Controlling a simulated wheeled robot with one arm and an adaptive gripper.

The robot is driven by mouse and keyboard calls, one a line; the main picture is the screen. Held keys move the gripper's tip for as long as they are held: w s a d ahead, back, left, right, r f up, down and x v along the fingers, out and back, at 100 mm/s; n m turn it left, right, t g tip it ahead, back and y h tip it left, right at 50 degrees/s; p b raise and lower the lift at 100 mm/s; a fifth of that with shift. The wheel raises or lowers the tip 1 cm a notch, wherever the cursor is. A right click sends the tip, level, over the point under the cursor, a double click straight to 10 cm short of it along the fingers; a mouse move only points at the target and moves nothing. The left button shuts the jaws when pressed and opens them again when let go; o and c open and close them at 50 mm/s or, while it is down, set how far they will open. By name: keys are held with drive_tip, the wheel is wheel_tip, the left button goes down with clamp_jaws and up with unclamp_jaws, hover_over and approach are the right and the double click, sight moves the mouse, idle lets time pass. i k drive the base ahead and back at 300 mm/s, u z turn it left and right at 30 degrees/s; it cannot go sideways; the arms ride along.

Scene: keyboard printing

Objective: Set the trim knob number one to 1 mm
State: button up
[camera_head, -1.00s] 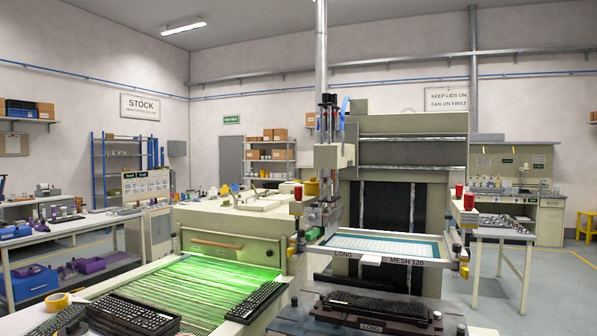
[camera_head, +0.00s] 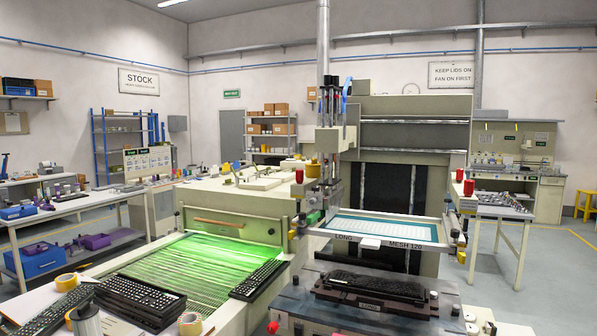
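The printing machine (camera_head: 230,222) stands in the middle, with a framed screen (camera_head: 385,231) marked LONG and MESH 120. Below the screen, a dark keyboard lies on a jig (camera_head: 369,306) labelled LONG. Small knob-like parts show near the jig: a red one (camera_head: 272,327) at the lower edge and pale ones (camera_head: 471,328) to its right. I see no number or millimetre scale that I can read, so I cannot tell which part is trim knob number one or its setting. My gripper is not in view.
Keyboards (camera_head: 140,298) lie at the lower left beside tape rolls (camera_head: 190,323) and a metal cylinder (camera_head: 86,320). Another keyboard (camera_head: 257,279) lies at the edge of the green-lit bed. A side table (camera_head: 503,210) stands at the right. Grey floor (camera_head: 550,290) is clear at the lower right.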

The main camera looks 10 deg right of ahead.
sight(300, 173)
drive_tip(key=k, duration=0.35)
drive_tip(key=z, duration=0.55)
drive_tip(key=i, duration=1.55)
drive_tip(key=u, duration=1.25)
drive_tip(key=i, duration=0.7)
drive_tip(key=u, duration=0.75)
